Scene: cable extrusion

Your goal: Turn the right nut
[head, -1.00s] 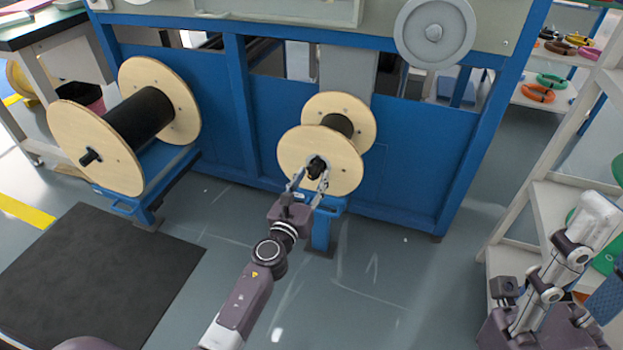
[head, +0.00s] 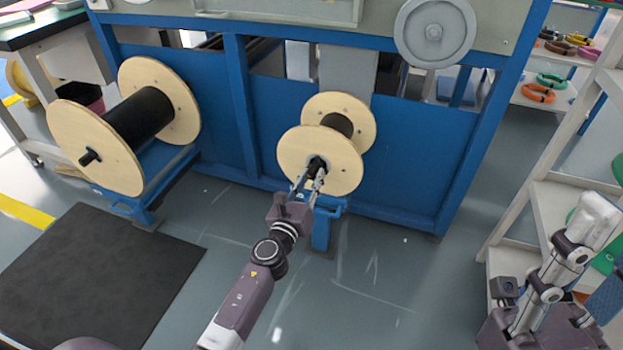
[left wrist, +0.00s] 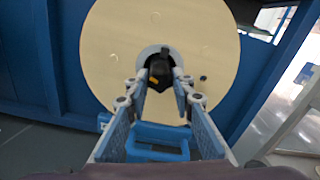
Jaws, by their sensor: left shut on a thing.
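The right nut is the black piece at the hub of the smaller wooden spool (head: 291,150). In the left wrist view the nut (left wrist: 160,72) shows dark with a small orange mark, in front of the pale spool flange (left wrist: 112,50). My left gripper (head: 318,176) reaches up to the hub from below. In the left wrist view its two fingers (left wrist: 163,88) are shut on the nut, one on each side. The fingertips hide part of the nut. My right arm shows at the lower right, but its gripper cannot be made out.
A larger spool (head: 90,150) with black cable stands on a blue stand at the left. The blue machine frame (head: 420,155) is behind the spools. A white shelf (head: 550,205) stands at the right. A dark mat (head: 90,275) lies on the floor, which is otherwise clear.

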